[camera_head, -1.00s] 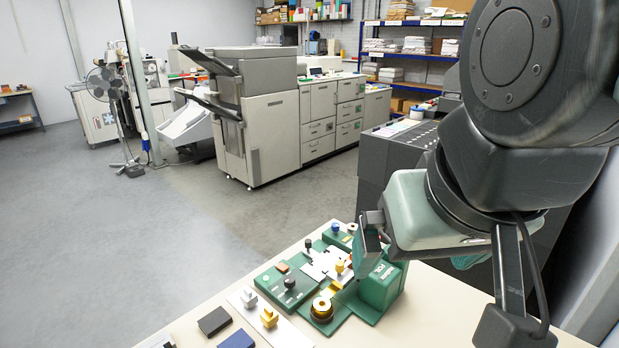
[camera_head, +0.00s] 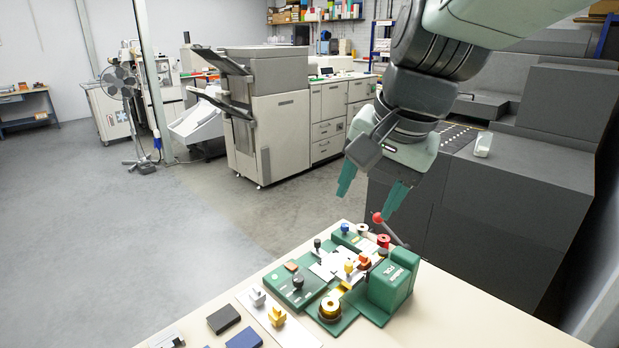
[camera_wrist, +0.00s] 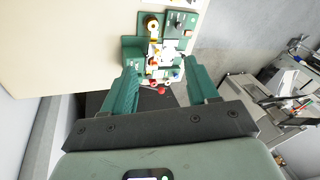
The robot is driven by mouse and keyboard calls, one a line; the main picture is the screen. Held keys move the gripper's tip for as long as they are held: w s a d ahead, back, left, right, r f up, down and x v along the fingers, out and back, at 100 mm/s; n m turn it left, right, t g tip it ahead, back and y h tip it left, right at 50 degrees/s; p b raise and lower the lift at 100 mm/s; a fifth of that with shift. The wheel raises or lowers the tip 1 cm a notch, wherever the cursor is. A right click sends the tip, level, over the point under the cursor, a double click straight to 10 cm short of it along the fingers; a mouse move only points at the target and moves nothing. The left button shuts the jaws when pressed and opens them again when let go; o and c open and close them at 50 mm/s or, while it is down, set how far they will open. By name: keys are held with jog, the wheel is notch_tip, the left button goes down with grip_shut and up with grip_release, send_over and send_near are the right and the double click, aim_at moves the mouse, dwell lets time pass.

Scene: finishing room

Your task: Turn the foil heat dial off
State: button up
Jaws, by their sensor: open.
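A green foil press (camera_head: 392,281) stands on the table, with a red-ball lever (camera_head: 378,218) slanting up from it. At its left is a low green control box (camera_head: 293,286) with a black round dial (camera_head: 298,283) on top; its markings are too small to read. My gripper (camera_head: 364,203) is open and empty, pointing down above the back of the press, well away from the dial. In the wrist view, the open fingers of my gripper (camera_wrist: 162,80) frame the red ball, while the control box (camera_wrist: 180,23) lies farther off.
A gold foil roll (camera_head: 330,308) sits at the press's front. Silver and yellow blocks, a black block (camera_head: 224,319) and a blue block (camera_head: 243,339) lie at the front left. The table's right side (camera_head: 470,315) is bare. A dark grey machine (camera_head: 490,200) stands behind.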

jog(key=w+a+f+m+g, duration=0.1)
jog(key=w+a+f+m, duration=0.2)
jog(key=w, duration=0.5)
jog(key=m+g+y, duration=0.2)
jog(key=m+g, duration=0.1)
jog(key=m, duration=0.7)
send_over(298, 278)
jog(key=d, duration=0.5)
notch_tip(298, 278, down, 26)
jog(key=x, duration=1.1)
jog(key=shift+w+a, duration=0.15)
jog(key=shift+a, duration=0.05)
jog(key=shift+r, duration=0.1)
jog(key=c, duration=1)
jog(key=shift+c, duration=0.2)
